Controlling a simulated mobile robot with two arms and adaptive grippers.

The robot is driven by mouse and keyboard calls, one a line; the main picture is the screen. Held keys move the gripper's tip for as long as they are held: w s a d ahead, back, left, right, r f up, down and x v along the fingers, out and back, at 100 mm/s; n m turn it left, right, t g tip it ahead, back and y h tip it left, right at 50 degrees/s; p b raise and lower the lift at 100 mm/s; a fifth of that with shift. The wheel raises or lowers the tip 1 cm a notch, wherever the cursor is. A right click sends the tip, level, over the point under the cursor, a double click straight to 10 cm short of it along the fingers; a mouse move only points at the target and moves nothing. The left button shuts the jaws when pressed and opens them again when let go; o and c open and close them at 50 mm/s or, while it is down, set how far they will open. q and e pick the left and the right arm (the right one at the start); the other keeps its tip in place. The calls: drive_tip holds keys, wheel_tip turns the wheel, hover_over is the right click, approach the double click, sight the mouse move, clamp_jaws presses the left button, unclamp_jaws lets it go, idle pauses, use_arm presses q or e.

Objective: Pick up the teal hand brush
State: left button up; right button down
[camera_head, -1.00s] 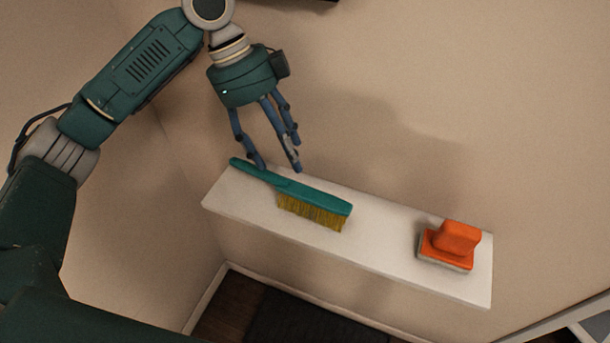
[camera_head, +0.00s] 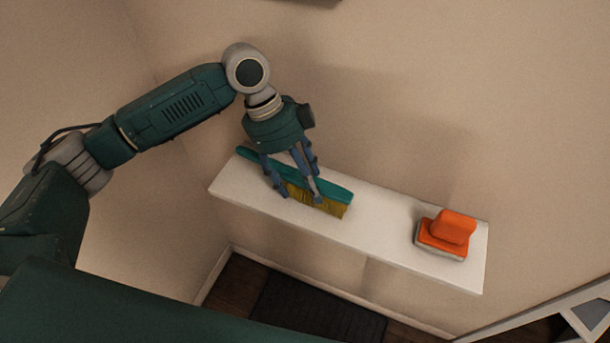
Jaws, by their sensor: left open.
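The teal hand brush (camera_head: 334,190) lies on a white shelf (camera_head: 385,245), its handle toward the upper left and its yellow bristles on the near side. My left gripper (camera_head: 298,197) is open over the middle of the brush, with its blue fingers in front of the brush. The fingers hide part of the handle and bristles. Whether they touch the brush I cannot tell. My right gripper is not in view.
An orange scrubbing brush (camera_head: 447,233) sits near the right end of the shelf. The shelf between the two brushes is clear. A beige wall (camera_head: 450,100) rises behind the shelf. A dark mat (camera_head: 315,305) lies on the floor below.

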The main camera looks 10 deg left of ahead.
use_arm(q)
drive_tip(key=c, duration=1.3)
drive_tip(key=shift+c, duration=0.9)
drive_tip(key=shift+r, duration=0.1)
